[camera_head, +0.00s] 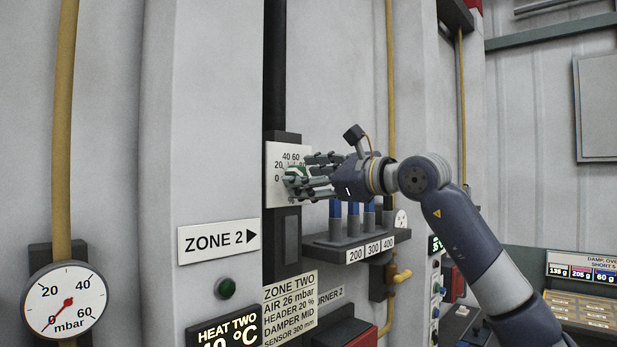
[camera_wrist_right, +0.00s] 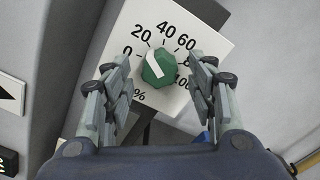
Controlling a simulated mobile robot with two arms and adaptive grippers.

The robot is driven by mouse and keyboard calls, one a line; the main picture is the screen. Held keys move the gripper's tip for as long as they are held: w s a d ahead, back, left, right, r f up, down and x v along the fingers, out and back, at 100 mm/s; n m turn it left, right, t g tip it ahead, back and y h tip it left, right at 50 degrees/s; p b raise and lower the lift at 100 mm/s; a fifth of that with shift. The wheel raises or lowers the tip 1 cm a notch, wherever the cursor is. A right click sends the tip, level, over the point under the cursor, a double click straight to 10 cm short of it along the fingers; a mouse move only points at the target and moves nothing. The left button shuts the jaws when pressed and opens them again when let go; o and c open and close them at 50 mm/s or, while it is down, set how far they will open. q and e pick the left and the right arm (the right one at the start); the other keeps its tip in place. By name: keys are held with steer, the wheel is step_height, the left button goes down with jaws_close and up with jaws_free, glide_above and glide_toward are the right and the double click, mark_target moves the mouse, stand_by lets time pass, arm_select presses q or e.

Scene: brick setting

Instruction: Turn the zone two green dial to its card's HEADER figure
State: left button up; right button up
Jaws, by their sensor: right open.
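The green dial (camera_wrist_right: 158,68) sits on a white scale plate (camera_wrist_right: 200,30) marked 0 to 100 %. Its white mark points up-left in the wrist view, roughly toward 20. In the head view the dial (camera_head: 295,174) is partly hidden by my right gripper (camera_head: 308,176). That gripper is open at the dial. In the wrist view its fingers (camera_wrist_right: 158,88) stand on either side below the dial, with gaps; I cannot tell whether they touch it. The zone two card (camera_head: 289,308) reads AIR 26 mbar, HEADER 20 %, DAMPER MID, SENSOR 300 mm. My left gripper is not in view.
A shelf (camera_head: 330,243) labelled 200, 300, 400 with blue-topped pieces juts out just below my right gripper. A ZONE 2 sign (camera_head: 218,241), a green button (camera_head: 225,288) and a mbar gauge (camera_head: 67,302) are at left. A yellow pipe (camera_head: 391,70) runs behind my wrist.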

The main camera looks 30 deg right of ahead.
steer(key=v, duration=1.2)
stand_by(0.3)
